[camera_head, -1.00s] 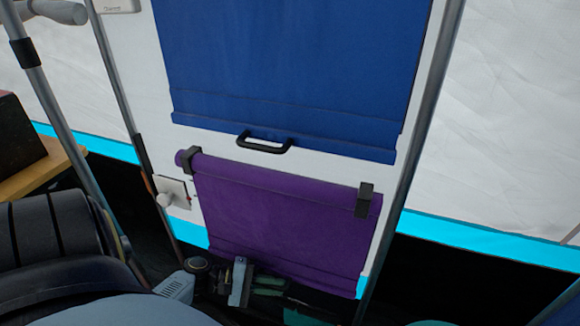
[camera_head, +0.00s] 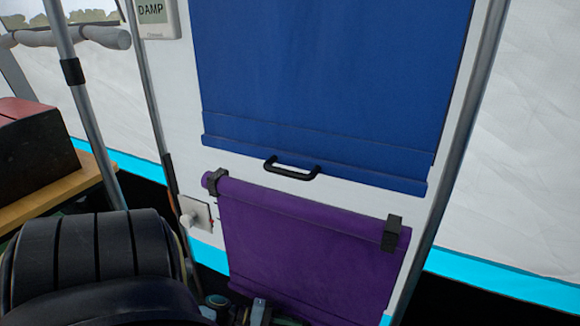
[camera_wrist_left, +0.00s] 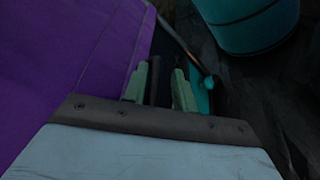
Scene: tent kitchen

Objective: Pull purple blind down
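The purple blind (camera_head: 315,240) hangs from a roller held by two dark brackets below the blue blind. Its lower edge runs toward the bottom of the head view and is partly cut off. In the left wrist view the purple blind (camera_wrist_left: 75,60) fills the left side, beside the fingers. My left gripper (camera_wrist_left: 158,88) has two green fingers with a dark gap between them. They look apart, and no blind cloth shows between them. In the head view only a small part of my left gripper shows at the bottom edge, by the blind's lower left. My right gripper is not in view.
A blue blind (camera_head: 320,80) with a black handle (camera_head: 292,167) hangs above. A white box with a knob (camera_head: 194,215) sits left of the purple blind. A grey pole (camera_head: 450,150) stands right. A teal round container (camera_wrist_left: 245,22) is near the fingers in the wrist view.

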